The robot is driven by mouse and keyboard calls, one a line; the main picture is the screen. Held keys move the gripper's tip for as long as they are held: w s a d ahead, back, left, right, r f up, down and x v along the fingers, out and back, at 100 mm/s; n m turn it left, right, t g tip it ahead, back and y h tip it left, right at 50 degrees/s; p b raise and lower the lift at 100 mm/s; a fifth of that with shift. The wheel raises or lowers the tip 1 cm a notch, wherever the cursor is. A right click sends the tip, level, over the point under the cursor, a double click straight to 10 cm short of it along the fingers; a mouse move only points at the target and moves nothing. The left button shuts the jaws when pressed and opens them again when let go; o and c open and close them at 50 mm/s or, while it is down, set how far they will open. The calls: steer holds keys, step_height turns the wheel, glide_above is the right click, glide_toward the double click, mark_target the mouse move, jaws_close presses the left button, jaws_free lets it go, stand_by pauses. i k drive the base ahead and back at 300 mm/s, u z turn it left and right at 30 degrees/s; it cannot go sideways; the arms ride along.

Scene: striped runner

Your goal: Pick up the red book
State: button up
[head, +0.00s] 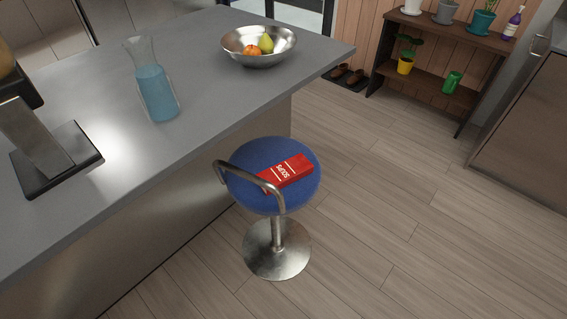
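The red book (291,171) lies flat on the round blue seat of a bar stool (249,152). White lettering and pale stripes show on its face. The stool's curved metal rail (262,181) passes in front of the book's left end and hides a little of it. My gripper is not in the head view.
A grey counter (200,50) stands left of the stool and carries a glass carafe of blue liquid (156,92), a metal fruit bowl (258,60) and a dark stand (68,160). A plant shelf (440,82) is at the back right. The wooden floor right of the stool is clear.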

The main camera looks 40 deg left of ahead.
mark_target(285, 172)
steer(key=u, duration=0.55)
steer(key=i, duration=0.75)
steer(key=u, duration=0.95)
steer(key=i, duration=0.3)
steer(key=u, duration=0.25)
